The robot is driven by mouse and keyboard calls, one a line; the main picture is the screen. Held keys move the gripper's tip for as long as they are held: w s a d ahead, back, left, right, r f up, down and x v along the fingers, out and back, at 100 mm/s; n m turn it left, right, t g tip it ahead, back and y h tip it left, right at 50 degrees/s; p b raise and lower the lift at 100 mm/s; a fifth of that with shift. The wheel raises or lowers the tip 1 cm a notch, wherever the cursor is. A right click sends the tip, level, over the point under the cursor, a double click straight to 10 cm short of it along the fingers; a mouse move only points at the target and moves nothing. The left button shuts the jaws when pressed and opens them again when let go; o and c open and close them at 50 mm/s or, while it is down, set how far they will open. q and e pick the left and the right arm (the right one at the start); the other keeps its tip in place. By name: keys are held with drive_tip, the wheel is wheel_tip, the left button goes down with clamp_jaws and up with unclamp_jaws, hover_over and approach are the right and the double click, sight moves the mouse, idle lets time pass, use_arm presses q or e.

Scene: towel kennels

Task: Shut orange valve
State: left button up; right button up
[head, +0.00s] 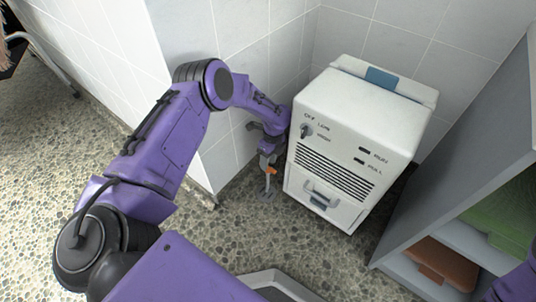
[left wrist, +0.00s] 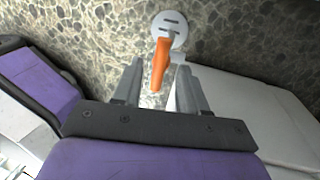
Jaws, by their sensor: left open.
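The orange valve handle (head: 271,170) shows small in the head view, low beside the white machine, near the tiled wall corner. In the left wrist view the orange handle (left wrist: 161,62) is a narrow lever, with a pale round slotted disc (left wrist: 168,25) beyond it. My left gripper (head: 267,155) reaches down to it between the wall and the machine. In the left wrist view the left gripper (left wrist: 159,78) is open, with the lever showing between its two fingers. I cannot tell whether either finger touches it. My right gripper is out of view.
The white machine (head: 350,130), with a knob and vents, stands close to the right of my left gripper. The tiled wall (head: 180,55) is close on its left. A grey shelf unit (head: 470,140) with folded towels stands at right. The pebbled floor (head: 225,240) in front is mostly clear.

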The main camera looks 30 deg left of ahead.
use_arm(q)
wheel_tip(320, 180, up, 9)
drive_tip(key=w+p, duration=0.2)
drive_tip(key=p, duration=0.1)
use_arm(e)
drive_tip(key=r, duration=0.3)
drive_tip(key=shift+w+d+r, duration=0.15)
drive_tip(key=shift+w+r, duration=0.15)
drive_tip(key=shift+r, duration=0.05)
use_arm(q)
drive_tip(key=shift+d+r, duration=0.1)
drive_tip(key=shift+r, duration=0.05)
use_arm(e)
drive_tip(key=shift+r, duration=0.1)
